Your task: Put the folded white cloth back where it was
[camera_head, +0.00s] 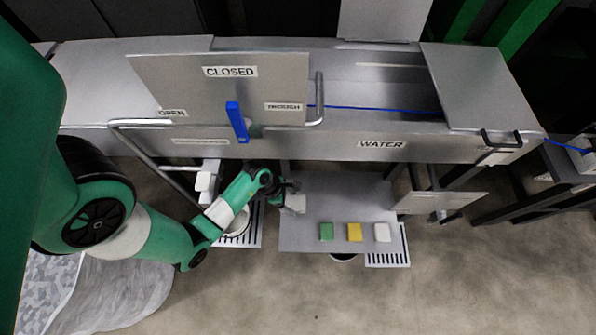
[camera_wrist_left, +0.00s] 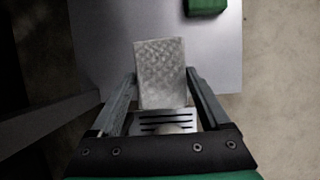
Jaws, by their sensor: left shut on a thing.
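A folded whitish cloth (camera_head: 295,203) is held in my left gripper (camera_head: 285,194) over the left part of the grey shelf. In the left wrist view the cloth (camera_wrist_left: 160,72) has a textured face and sits between the two fingers of the left gripper (camera_wrist_left: 162,85). I cannot tell whether its underside touches the shelf. Another white folded piece (camera_head: 382,232) lies on the shelf at the right end of a row. My right gripper is not in view.
The grey shelf (camera_head: 310,240) carries a green piece (camera_head: 326,231) and a yellow piece (camera_head: 354,232) beside the white one. Slatted trays (camera_head: 387,260) show at its sides. The metal trough (camera_head: 330,145) with a blue handle (camera_head: 237,122) stands behind. Bare shelf lies left of the green piece.

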